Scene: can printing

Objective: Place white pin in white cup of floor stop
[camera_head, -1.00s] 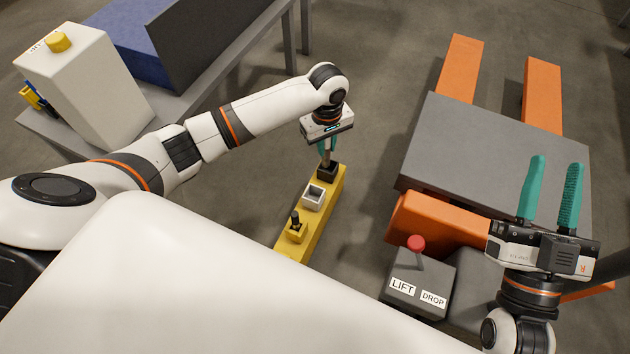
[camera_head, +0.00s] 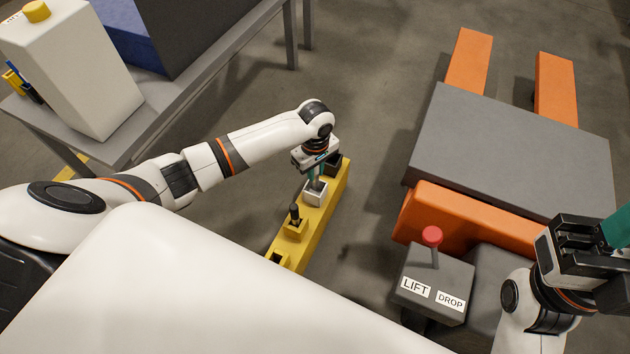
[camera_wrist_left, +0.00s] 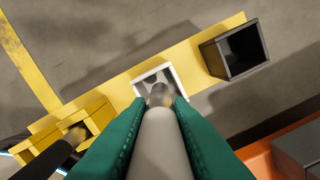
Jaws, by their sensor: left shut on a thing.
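My left gripper (camera_head: 316,176) is shut on the white pin, which the left wrist view shows as a pale rod (camera_wrist_left: 160,140) between the teal fingers. The white cup (camera_head: 315,198) is a square cup on the yellow floor stop (camera_head: 318,228). The gripper is right above this cup. In the left wrist view, the pin's tip overlaps the near part of the white cup (camera_wrist_left: 171,71); I cannot tell whether it is inside or just above. My right gripper (camera_head: 606,240) is at the right edge, partly cut off, away from the floor stop.
A black cup (camera_wrist_left: 234,52) stands beside the white one on the stop. A black pin (camera_head: 295,213) stands in a yellow cup (camera_head: 294,231). A pallet truck with orange forks (camera_head: 467,62) and a LIFT/DROP box (camera_head: 433,285) stands right. Grey floor between is clear.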

